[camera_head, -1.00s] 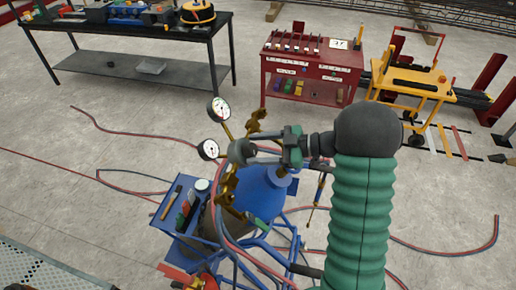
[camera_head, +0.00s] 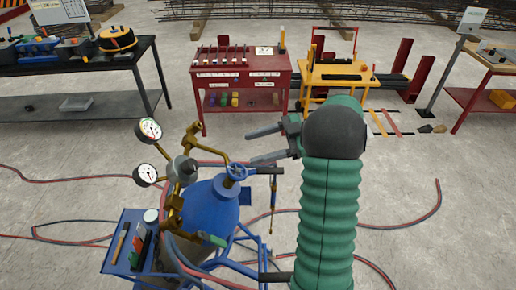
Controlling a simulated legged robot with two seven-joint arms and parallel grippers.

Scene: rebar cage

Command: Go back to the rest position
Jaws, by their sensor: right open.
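My right arm comes up from the bottom, with a green ribbed sleeve and a dark rounded joint. My right gripper (camera_head: 251,147) is open, its two grey fingers spread and pointing left. Nothing shows between them. My left gripper is not in view.
A blue cart (camera_head: 128,240) with a tool tray carries the cylinder. Red and blue hoses (camera_head: 75,179) lie on the concrete floor. A red tool cabinet (camera_head: 240,88), a yellow trolley (camera_head: 335,75), a dark workbench (camera_head: 80,75) and a right-hand table stand behind.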

